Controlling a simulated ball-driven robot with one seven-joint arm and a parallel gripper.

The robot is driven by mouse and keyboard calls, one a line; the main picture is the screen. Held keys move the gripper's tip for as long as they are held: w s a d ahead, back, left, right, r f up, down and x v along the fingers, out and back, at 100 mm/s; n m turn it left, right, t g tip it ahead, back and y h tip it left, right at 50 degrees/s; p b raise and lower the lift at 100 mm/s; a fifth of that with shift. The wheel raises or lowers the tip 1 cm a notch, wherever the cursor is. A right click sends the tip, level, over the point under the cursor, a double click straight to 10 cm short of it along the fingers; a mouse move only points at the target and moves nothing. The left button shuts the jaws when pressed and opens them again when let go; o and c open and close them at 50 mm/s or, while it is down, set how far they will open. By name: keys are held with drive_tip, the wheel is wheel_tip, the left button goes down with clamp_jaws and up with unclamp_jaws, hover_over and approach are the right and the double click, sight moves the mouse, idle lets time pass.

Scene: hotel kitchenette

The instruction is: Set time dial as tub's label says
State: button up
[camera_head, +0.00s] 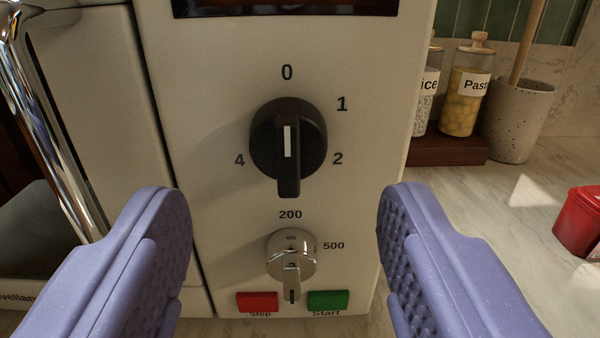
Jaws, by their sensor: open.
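The black dial (288,146) is on the cream front panel of an appliance, with 0, 1, 2 and 4 printed around it. Its white mark lies on the upper part of its grip bar and points up toward 0. My gripper (287,225) is open, with its purple fingers wide apart to the lower left and lower right of the black dial, touching neither it nor the silver knob below. I cannot identify the tub or read its label here.
A silver knob (291,258) marked 200 and 500 sits below, above a red stop button (257,301) and green Start button (328,300). A chrome handle (55,130) is at left. Labelled jars (462,95) and a red object (580,222) stand right on the marble counter.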

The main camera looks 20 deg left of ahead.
sight(291, 165)
drive_tip(key=x, duration=0.5)
drive_tip(key=shift+b, duration=0.4)
drive_tip(key=c, duration=1)
drive_tip(key=shift+c, duration=0.2)
drive_tip(key=shift+d, duration=0.1)
